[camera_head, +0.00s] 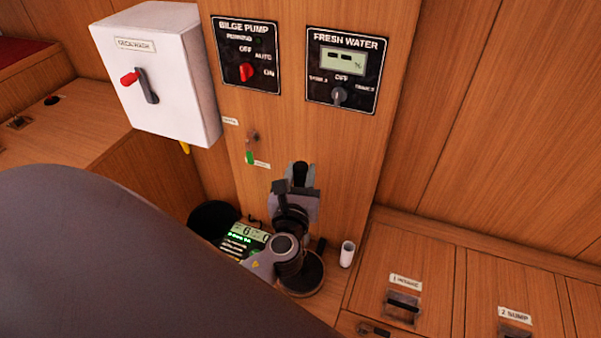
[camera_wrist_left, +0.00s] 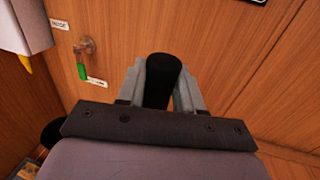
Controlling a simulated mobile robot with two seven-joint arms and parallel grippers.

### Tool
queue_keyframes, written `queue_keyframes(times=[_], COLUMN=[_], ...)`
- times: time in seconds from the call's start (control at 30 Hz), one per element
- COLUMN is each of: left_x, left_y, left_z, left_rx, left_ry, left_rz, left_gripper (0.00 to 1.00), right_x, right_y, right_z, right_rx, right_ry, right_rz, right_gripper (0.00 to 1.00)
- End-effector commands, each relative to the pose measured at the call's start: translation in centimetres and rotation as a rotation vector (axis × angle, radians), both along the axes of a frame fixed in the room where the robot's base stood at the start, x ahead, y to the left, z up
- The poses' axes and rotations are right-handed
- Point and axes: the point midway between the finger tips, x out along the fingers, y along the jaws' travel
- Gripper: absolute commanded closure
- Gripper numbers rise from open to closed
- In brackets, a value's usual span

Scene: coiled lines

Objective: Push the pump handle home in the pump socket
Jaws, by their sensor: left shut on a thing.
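The black pump handle (camera_head: 300,171) stands up between the fingers of my left gripper (camera_head: 297,187). In the left wrist view the handle's rounded black end (camera_wrist_left: 162,78) sits between the two grey fingers of my left gripper (camera_wrist_left: 161,88), which are shut on it. Below the gripper a round dark base (camera_head: 314,277) shows on the wooden surface, partly covered by my wrist. I cannot make out the pump socket or how deep the handle sits in it. My right gripper is not in view.
A white box (camera_head: 160,75) with a red-tipped lever hangs at upper left. The bilge pump panel (camera_head: 246,55) and fresh water panel (camera_head: 345,70) are on the wall behind. A white cup (camera_head: 347,254) stands close right of the base. A green-tagged hook (camera_head: 250,148) is left.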

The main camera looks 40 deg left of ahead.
Motion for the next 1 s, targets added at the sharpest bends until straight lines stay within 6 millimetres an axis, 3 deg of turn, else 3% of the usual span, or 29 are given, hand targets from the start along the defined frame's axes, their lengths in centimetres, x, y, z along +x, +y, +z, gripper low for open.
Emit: queue_keyframes(times=[0.47,1.0], left_x=[0.0,0.0], left_y=[0.0,0.0], left_z=[0.1,-1.2], left_rx=[0.0,0.001], left_ry=[-0.002,-0.002], left_rz=[0.0,0.0], left_gripper=[1.0,1.0], right_x=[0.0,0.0], right_y=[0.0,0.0], right_z=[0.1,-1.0], right_rx=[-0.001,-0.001], right_ry=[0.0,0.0], right_rz=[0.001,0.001], right_gripper=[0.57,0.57])
